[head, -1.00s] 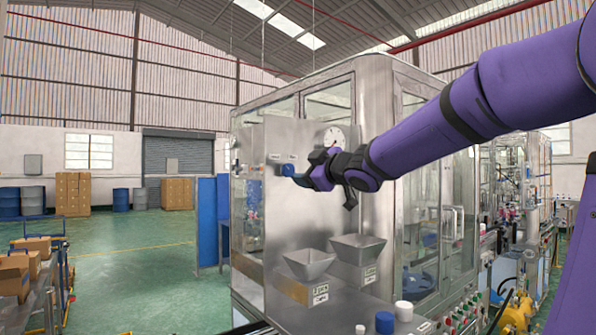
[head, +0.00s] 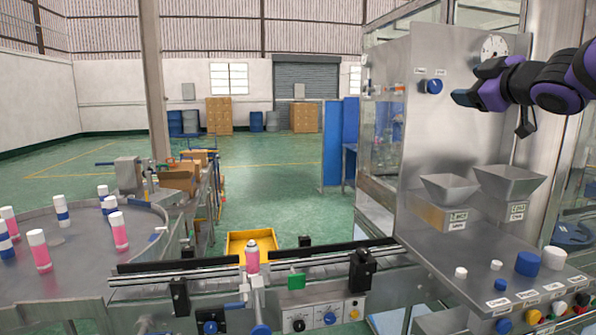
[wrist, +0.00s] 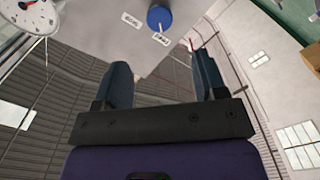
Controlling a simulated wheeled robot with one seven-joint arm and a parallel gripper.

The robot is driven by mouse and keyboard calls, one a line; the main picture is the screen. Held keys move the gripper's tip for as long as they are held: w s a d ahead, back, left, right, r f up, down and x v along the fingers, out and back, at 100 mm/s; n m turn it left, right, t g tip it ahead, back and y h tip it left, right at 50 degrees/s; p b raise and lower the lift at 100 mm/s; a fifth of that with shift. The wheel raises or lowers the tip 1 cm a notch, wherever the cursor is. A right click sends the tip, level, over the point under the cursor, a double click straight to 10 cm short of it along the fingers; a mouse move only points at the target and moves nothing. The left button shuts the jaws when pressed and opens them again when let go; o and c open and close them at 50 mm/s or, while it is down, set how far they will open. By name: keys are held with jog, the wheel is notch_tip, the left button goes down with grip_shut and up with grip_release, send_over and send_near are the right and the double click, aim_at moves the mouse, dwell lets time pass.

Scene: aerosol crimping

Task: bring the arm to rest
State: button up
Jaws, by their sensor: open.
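My purple arm reaches in from the right edge of the head view. My gripper (head: 462,97) is held in the air in front of the steel machine panel (head: 448,140), just right of a blue knob (head: 434,86). In the wrist view my gripper (wrist: 163,75) shows two dark fingers spread well apart, with nothing between them. The blue knob (wrist: 160,17) and its two small labels show beyond the fingertips. The fingers look apart from the knob.
A dial gauge (head: 494,47) sits above the arm. Two steel hoppers (head: 449,188) and several caps (head: 528,263) are below it. A pink can (head: 252,258) stands at the conveyor (head: 190,268). A round table (head: 85,262) with several cans is at left.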

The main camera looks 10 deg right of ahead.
jog(key=s+a+f+m+g, duration=0.4)
jog(key=s+a+f+g, duration=0.2)
jog(key=s+f, duration=0.4)
jog(key=s+a+f+m+g, duration=0.5)
jog(key=s+a+f, duration=0.4)
jog(key=s+f, duration=0.2)
jog(key=s+g, duration=0.1)
jog(key=s, duration=0.1)
jog(key=shift+s+a+f+g+h, duration=0.2)
jog(key=shift+s+a+g+h, duration=0.1)
jog(key=shift+s+g, duration=0.1)
jog(key=shift+w+m, duration=0.1)
jog(key=shift+m, duration=0.2)
